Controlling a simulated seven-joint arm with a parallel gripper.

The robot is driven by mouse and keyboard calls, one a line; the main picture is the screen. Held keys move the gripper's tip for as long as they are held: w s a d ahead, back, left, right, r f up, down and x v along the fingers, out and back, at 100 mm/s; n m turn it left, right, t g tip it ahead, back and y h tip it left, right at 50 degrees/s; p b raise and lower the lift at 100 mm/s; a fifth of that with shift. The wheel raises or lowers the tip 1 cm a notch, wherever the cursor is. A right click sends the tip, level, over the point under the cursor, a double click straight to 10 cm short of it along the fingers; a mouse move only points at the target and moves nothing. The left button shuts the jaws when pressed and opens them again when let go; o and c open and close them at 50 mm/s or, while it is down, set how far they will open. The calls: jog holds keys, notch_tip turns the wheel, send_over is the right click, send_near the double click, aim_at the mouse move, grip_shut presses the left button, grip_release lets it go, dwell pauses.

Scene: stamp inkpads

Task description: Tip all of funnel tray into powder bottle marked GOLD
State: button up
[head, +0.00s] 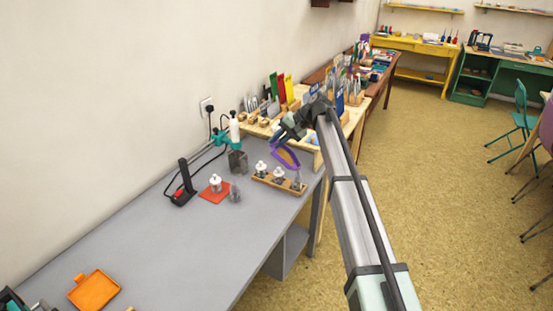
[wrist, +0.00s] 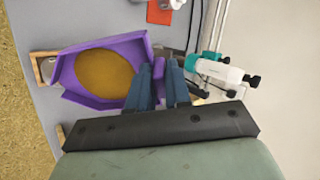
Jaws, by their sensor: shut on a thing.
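My gripper (head: 288,136) is shut on the purple funnel tray; in the wrist view its blue fingers (wrist: 168,82) close on the tray's side tab. The funnel tray (head: 277,156) hangs above the wooden rack at the desk's far end. In the wrist view the tray (wrist: 68,75) holds a wide oval of gold powder (wrist: 104,72). The wooden rack (head: 268,181) holds white-topped bottles (head: 278,173) and a clear, open-looking bottle (head: 297,183) at its right end. No label is readable, so I cannot tell which is marked GOLD.
A white-topped bottle (head: 215,184) stands on a red mat (head: 206,195), with a clear bottle (head: 235,193) beside it. A grey container (head: 237,162) and a white-and-teal device (head: 234,130) stand behind. An orange tray (head: 94,290) lies near. The middle desk is clear.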

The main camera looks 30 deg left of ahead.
jog(key=shift+d, duration=0.15)
jog(key=shift+w+d+r+g+y, duration=0.15)
jog(key=shift+d+r+g+y, duration=0.1)
jog(key=shift+g+y, duration=0.05)
jog(key=shift+w+d, duration=0.1)
jog(key=shift+w+d+r+y, duration=0.1)
jog(key=shift+d+r+y, duration=0.15)
jog(key=shift+d+y, duration=0.15)
jog(key=shift+w+d+r+y, duration=0.2)
jog(key=shift+d+y, duration=0.2)
dwell(0.3)
jog(key=shift+d, duration=0.1)
jog(key=shift+w+d+r+g+y, duration=0.1)
jog(key=shift+w+d+g+y, duration=0.1)
jog(key=shift+d+g+y, duration=0.15)
dwell(0.9)
